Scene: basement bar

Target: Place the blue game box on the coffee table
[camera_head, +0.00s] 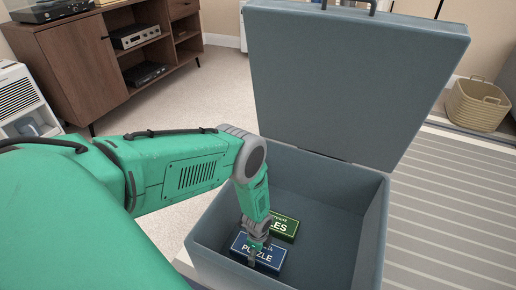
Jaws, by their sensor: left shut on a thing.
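The blue game box (268,259), marked "PUZZLE", lies inside a blue-grey storage chest (375,215) near its front left. My left gripper (254,256) reaches down into the chest and is shut on the blue box at its upper side. The lower ends of the fingers are small, and part of the box is behind them. A green game box (287,228) lies just behind the blue one, partly hidden by my left arm. No coffee table can be made out. My right gripper is not in view.
The chest's lid (345,75) stands open at the back, and its walls surround the gripper. A brown cabinet (85,70) with audio gear stands at the upper left. A wicker basket (477,104) is at the right. Pale carpet lies between.

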